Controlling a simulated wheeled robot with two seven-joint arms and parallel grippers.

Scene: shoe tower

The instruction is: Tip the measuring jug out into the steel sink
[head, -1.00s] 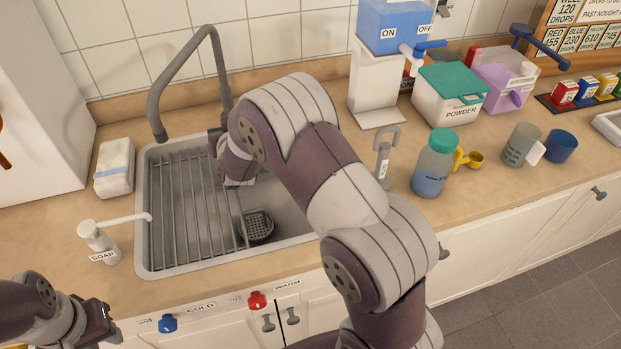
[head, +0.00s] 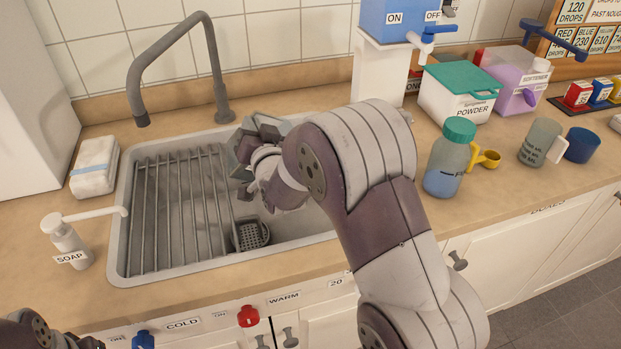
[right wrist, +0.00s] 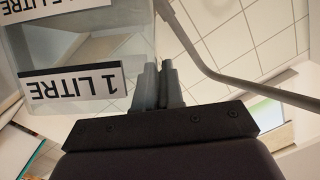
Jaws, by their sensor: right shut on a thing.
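The measuring jug (right wrist: 60,60) is a clear vessel, seen close in the right wrist view with a "1 LITRE" label upside down there. My right gripper (right wrist: 160,88) is shut on the jug, its grey fingers close together at the jug's side. In the head view the gripper (head: 248,168) is over the right part of the steel sink (head: 122,235), with a greyish part of the jug (head: 268,126) showing behind it. My wrist hides most of the jug, so its tilt and contents are unclear. Only a bit of my left arm shows at the bottom left.
The tap (head: 180,42) arches over the sink's back left. A rack (head: 180,205) covers the sink's left side and a drain basket (head: 252,234) sits in the basin. A soap pump (head: 68,243) stands left; a green-lidded bottle (head: 447,165) stands right of my arm.

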